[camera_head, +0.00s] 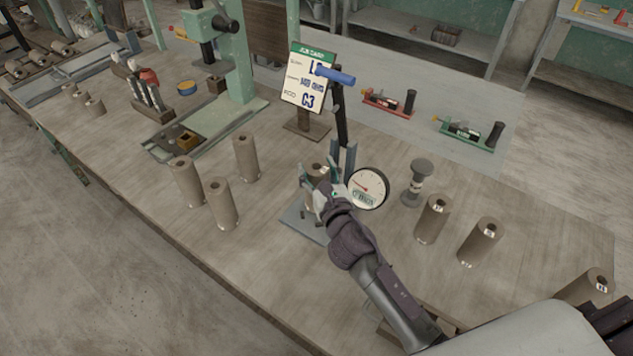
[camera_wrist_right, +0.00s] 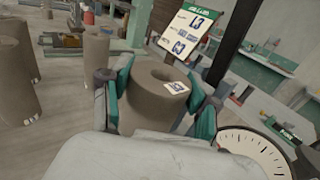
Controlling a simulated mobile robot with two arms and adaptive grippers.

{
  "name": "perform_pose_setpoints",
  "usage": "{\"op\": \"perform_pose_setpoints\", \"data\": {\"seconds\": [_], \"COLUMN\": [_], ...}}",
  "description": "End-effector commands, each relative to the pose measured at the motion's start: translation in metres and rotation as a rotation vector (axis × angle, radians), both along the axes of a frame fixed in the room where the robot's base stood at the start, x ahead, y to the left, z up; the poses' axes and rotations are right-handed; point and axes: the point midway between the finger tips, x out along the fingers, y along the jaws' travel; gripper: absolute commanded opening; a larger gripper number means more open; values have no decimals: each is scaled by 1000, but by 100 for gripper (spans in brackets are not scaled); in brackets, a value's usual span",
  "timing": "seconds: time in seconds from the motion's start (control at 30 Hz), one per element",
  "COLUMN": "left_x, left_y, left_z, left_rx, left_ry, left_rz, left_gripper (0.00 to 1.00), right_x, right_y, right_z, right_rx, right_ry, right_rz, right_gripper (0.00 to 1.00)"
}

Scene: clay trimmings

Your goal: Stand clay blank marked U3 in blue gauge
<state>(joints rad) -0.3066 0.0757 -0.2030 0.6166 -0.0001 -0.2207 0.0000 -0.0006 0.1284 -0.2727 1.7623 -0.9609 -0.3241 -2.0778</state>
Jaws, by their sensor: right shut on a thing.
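My right gripper (camera_head: 318,192) is shut on a brown hollow clay blank (camera_head: 316,170), held upright over the grey base plate (camera_head: 305,224) of the blue-handled gauge (camera_head: 335,76). I cannot tell whether its foot touches the plate. In the right wrist view the blank (camera_wrist_right: 155,108) sits between the teal fingers; it has a white label with a dark mark too small to read. The gauge's white dial (camera_head: 367,188) is just right of the gripper. Several other blanks stand apart, including one at left (camera_head: 222,205) and one at right (camera_head: 432,220). My left gripper is not in view.
A job card (camera_head: 308,80) on a stand is behind the gauge. A grey knobbed piece (camera_head: 417,183) stands right of the dial. A red gauge (camera_head: 388,103) and a green gauge (camera_head: 467,134) lie farther back. Bench space left of the base plate is clear.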

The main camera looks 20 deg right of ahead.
Motion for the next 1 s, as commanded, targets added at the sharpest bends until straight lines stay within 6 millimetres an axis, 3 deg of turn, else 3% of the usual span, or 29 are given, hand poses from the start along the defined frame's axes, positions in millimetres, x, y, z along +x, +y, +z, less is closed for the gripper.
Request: {"op": "perform_pose_setpoints", "data": {"seconds": [0.07, 0.33, 0.77, 0.8, 0.93, 1.0], "left_x": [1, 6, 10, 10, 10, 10], "left_y": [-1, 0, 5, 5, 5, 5], "left_z": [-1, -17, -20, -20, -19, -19], "left_rx": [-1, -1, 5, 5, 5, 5], "left_ry": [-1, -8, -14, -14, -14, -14], "left_rz": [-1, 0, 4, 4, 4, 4], "left_gripper": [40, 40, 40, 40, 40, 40], "right_x": [4, 4, 3, 3, 3, 3], "right_y": [1, 1, 1, 1, 1, 1], "right_z": [-1, -37, -43, -45, -44, -44], "right_rx": [0, 3, -2, -2, -1, -1], "right_ry": [-5, -3, -5, 0, 0, 0], "right_rz": [0, -1, 1, 0, 0, 0], "right_gripper": [0, 0, 0, 62, 84, 86]}}
